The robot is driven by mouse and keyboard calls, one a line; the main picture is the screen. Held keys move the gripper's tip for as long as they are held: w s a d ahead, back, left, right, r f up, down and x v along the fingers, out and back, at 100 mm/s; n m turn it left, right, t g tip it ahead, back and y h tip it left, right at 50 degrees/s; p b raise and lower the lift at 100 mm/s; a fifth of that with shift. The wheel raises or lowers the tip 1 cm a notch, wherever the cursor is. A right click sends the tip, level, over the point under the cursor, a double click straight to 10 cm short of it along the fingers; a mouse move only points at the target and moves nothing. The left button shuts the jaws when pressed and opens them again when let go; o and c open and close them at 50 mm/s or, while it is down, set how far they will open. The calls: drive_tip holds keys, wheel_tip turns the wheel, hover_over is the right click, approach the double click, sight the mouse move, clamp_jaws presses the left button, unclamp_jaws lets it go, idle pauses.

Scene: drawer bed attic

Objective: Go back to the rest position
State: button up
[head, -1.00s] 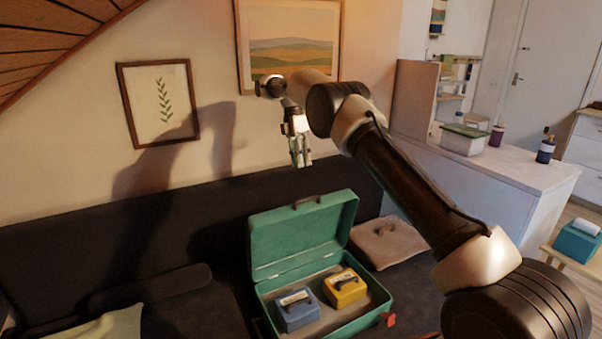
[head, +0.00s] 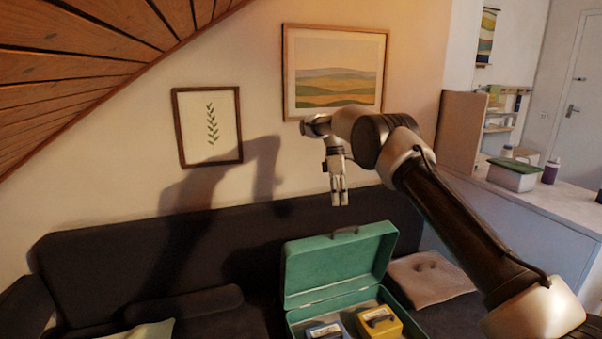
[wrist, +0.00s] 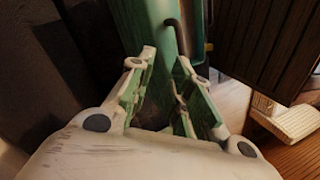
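My gripper (head: 340,196) hangs pointing down in front of the wall, above the dark sofa and behind the open green case's lid in the head view. In the wrist view my gripper (wrist: 160,95) has its two fingers apart with nothing between them. The green case (head: 338,262) stands open on the sofa with its lid raised. A blue box (head: 325,331) and a yellow box (head: 380,322) lie inside it, both cut off by the lower picture edge. The case also shows below the fingers in the wrist view (wrist: 150,25).
The dark sofa (head: 110,265) runs along the wall, with a beige cushion (head: 430,278) right of the case. Two framed pictures (head: 208,126) (head: 335,72) hang behind the arm. A counter (head: 520,200) with a lidded container (head: 513,175) stands at right. The sloped wooden ceiling (head: 90,60) is at upper left.

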drive_tip(key=s+d+r+m+t, duration=0.1)
drive_tip(key=s+d+r+m, duration=0.3)
drive_tip(key=s, duration=0.3)
drive_tip(key=s+d+r+m+t+y, duration=0.1)
drive_tip(key=s+d+r+m, duration=0.3)
drive_tip(key=s, duration=0.3)
drive_tip(key=s+d+r+m, duration=0.4)
drive_tip(key=s, duration=0.3)
drive_tip(key=s+d+r+m+t, duration=0.1)
drive_tip(key=s+d+t, duration=0.1)
drive_tip(key=s, duration=0.7)
drive_tip(key=s+d+r+m+t, duration=0.1)
drive_tip(key=s+d, duration=0.3)
drive_tip(key=s, duration=0.5)
drive_tip(key=s+d+r+m+t, duration=0.1)
drive_tip(key=s+d+r+t, duration=0.1)
drive_tip(key=s, duration=0.7)
drive_tip(key=shift+s+d+r+m+t, duration=0.35)
drive_tip(key=shift+d+r, duration=0.25)
drive_tip(key=shift+d, duration=0.3)
